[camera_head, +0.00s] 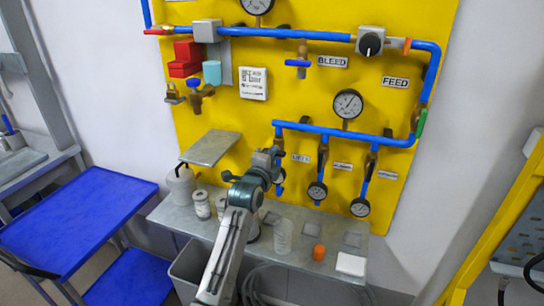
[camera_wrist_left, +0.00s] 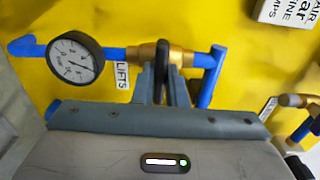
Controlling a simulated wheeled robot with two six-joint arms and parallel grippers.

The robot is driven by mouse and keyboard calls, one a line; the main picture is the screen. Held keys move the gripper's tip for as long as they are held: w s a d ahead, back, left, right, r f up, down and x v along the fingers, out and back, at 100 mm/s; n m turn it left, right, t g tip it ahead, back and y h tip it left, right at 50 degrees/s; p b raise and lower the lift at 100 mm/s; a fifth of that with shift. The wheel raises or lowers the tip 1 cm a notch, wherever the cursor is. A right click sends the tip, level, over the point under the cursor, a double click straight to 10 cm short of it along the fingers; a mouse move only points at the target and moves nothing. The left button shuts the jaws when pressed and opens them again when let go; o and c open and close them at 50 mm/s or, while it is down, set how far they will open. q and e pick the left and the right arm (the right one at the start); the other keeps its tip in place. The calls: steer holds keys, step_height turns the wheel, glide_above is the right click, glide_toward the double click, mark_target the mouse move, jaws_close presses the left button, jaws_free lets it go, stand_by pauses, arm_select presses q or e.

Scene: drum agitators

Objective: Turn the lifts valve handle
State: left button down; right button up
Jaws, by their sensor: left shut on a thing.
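The lifts valve shows in the left wrist view as a brass body (camera_wrist_left: 182,60) on a blue pipe, with a dark handle (camera_wrist_left: 162,54) standing across it. The LIFTS label (camera_wrist_left: 123,75) is beside it, and in the head view the label (camera_head: 300,158) is just right of my gripper. My left gripper (camera_wrist_left: 166,84) is shut on the handle, with one finger on each side of it. In the head view my left gripper (camera_head: 272,160) reaches the left branch pipe and hides most of this valve. My right gripper is not in view.
A pressure gauge (camera_wrist_left: 75,58) sits on the same branch pipe. Two similar branches with gauges (camera_head: 317,191) (camera_head: 360,207) hang to the right. A blue cart (camera_head: 75,215) stands left.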

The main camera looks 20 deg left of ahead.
arm_select(q)
steer(key=c, duration=1.5)
jaws_free()
steer(key=shift+o, duration=0.2)
steer(key=s+b, duration=0.3)
steer(key=s, duration=0.7)
steer(key=shift+s+a+b, duration=0.15)
steer(key=shift+s+b, duration=0.15)
steer(key=shift+s, duration=0.05)
